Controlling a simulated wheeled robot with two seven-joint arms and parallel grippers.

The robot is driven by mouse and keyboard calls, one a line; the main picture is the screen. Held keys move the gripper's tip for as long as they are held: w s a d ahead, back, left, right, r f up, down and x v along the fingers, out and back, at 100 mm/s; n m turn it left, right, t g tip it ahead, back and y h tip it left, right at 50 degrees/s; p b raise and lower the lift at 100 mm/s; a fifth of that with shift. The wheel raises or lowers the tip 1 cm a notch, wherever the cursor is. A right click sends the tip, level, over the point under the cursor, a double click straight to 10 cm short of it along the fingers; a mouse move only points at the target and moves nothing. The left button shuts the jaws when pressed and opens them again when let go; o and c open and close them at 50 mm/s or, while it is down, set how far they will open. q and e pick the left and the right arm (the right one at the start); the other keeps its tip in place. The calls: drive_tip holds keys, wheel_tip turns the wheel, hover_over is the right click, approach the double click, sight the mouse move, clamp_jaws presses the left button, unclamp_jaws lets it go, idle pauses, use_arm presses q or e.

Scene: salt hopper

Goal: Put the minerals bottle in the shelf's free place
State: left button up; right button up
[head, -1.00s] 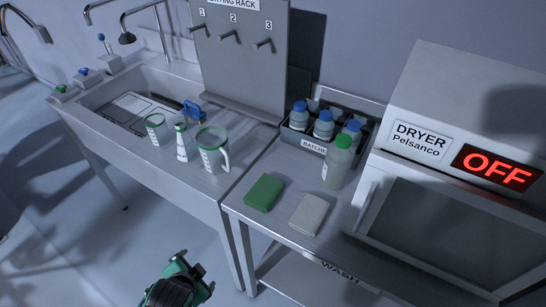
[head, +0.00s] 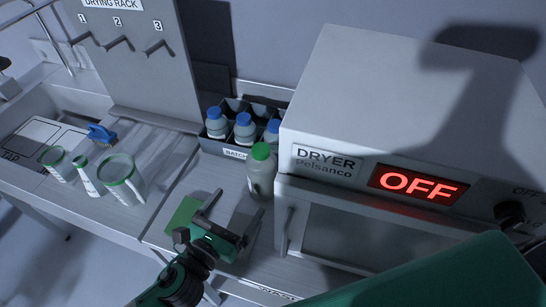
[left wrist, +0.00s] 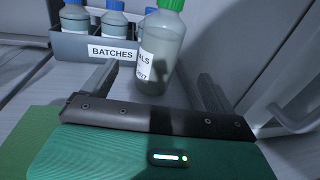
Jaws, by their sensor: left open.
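The minerals bottle (head: 262,172), pale with a green cap, stands upright on the counter between the batches box and the dryer. In the left wrist view the bottle (left wrist: 162,50) has a partly visible label ending in "ALS". My left gripper (head: 240,202) is open, low over the counter in front of the bottle. In the left wrist view its fingers point towards the bottle, which appears between them; I cannot tell whether they reach around it. I cannot make out the shelf's free place. My right gripper is out of view.
The batches box (head: 223,149) holds several blue-capped bottles; its back compartments look empty. The dryer (head: 330,215), reading OFF, stands close right of the bottle. A green pad (head: 181,216) lies by my gripper. A jug (head: 121,180) and other vessels stand at the sink.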

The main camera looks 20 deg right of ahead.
sight(255, 181)
use_arm(q)
drive_tip(key=shift+w+d+r+m, duration=0.1)
drive_tip(key=shift+w+d+m, duration=0.35)
drive_tip(key=shift+d, duration=0.4)
drive_tip(key=p+x, duration=0.2)
drive_tip(key=x, duration=0.4)
drive_tip(key=shift+w+d, duration=0.15)
drive_tip(key=shift+w, duration=0.05)
drive_tip(key=shift+w+d, duration=0.2)
drive_tip(key=shift+w, duration=0.05)
drive_tip(key=shift+w+d, duration=0.2)
drive_tip(key=shift+w, duration=0.15)
drive_tip(key=p+x, duration=0.1)
drive_tip(key=x, duration=0.2)
drive_tip(key=shift+w+d, duration=0.1)
drive_tip(key=shift+w, duration=0.05)
drive_tip(key=shift+w+d+f, duration=0.25)
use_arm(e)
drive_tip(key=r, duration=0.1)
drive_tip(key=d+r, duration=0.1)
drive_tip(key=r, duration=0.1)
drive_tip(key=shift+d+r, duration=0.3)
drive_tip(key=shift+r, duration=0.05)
